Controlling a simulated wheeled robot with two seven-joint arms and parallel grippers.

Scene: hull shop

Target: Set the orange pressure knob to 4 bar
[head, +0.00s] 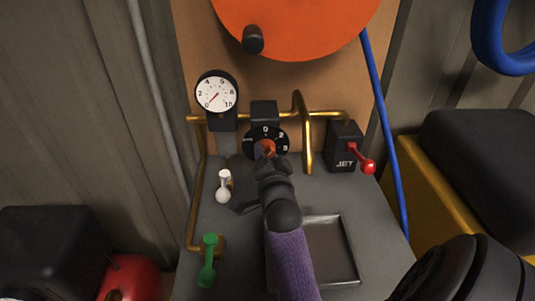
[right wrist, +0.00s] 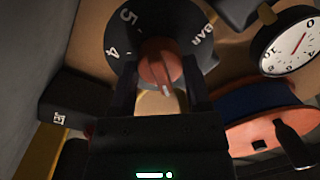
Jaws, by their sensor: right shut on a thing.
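The orange pressure knob (head: 267,148) sits on a round black dial (head: 250,143) with white marks, in the middle of the panel. In the right wrist view the knob (right wrist: 158,66) stands between my fingers; the dial (right wrist: 190,22) shows 4, 5 and BAR. The knob's pale pointer points down in that view, away from the 4; the marks there are hidden. My right gripper (head: 265,158) is shut on the knob; its fingers also show in the right wrist view (right wrist: 160,85). My left gripper is not in view.
A white gauge (head: 216,93) has its red needle toward the lower left. A red-handled JET valve (head: 345,148) stands right. White (head: 224,187) and green (head: 208,262) levers are at left. A shallow tray (head: 347,282) lies in front; an orange reel (head: 300,25) hangs above.

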